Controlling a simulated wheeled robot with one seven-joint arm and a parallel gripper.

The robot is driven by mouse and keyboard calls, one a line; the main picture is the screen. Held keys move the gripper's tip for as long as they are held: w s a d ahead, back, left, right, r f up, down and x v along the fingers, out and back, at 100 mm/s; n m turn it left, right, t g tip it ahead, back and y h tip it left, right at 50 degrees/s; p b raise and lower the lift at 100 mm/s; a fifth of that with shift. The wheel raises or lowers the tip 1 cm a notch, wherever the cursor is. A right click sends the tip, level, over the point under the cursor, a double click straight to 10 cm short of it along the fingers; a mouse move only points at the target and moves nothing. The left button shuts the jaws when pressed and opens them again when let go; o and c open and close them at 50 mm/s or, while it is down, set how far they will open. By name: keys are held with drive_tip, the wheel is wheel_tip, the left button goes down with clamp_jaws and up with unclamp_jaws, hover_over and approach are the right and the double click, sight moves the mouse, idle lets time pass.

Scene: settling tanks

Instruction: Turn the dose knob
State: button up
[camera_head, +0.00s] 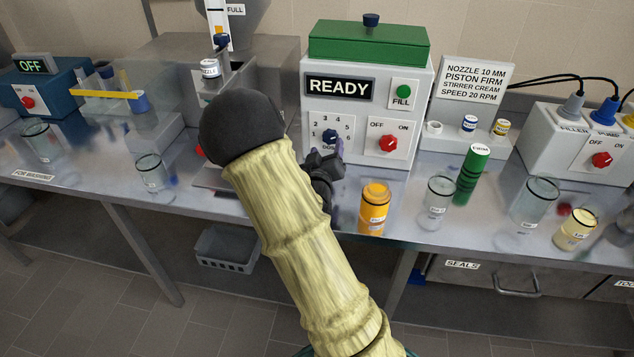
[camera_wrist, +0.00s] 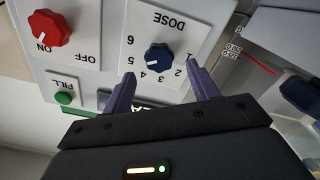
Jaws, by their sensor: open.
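The dose knob (camera_wrist: 160,57) is a dark blue round knob on a white plate marked DOSE with numbers 1 to 6. In the head view the knob (camera_head: 329,135) is partly hidden behind my gripper (camera_head: 331,152). My gripper (camera_wrist: 161,70) is open in front of the plate, one purple finger on each side of the knob. The fingers look apart from the knob; exact depth is unclear.
A red OFF/ON knob (camera_wrist: 48,30) and a green FILL button (camera_wrist: 64,98) are on the same machine. An orange jar (camera_head: 374,208) stands just in front, right of my gripper. A green cylinder (camera_head: 471,175) and clear beakers (camera_head: 437,200) stand further right.

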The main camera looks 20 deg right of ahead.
drive_tip(key=p+v, duration=0.2)
drive_tip(key=v, duration=0.6)
drive_tip(key=shift+a+r+p, duration=0.15)
drive_tip(key=shift+a+p, duration=0.1)
drive_tip(key=shift+p, duration=0.05)
drive_tip(key=p+v, duration=0.5)
drive_tip(key=p, duration=0.6)
drive_tip(key=shift+s+p, duration=0.15)
drive_tip(key=shift+p, duration=0.2)
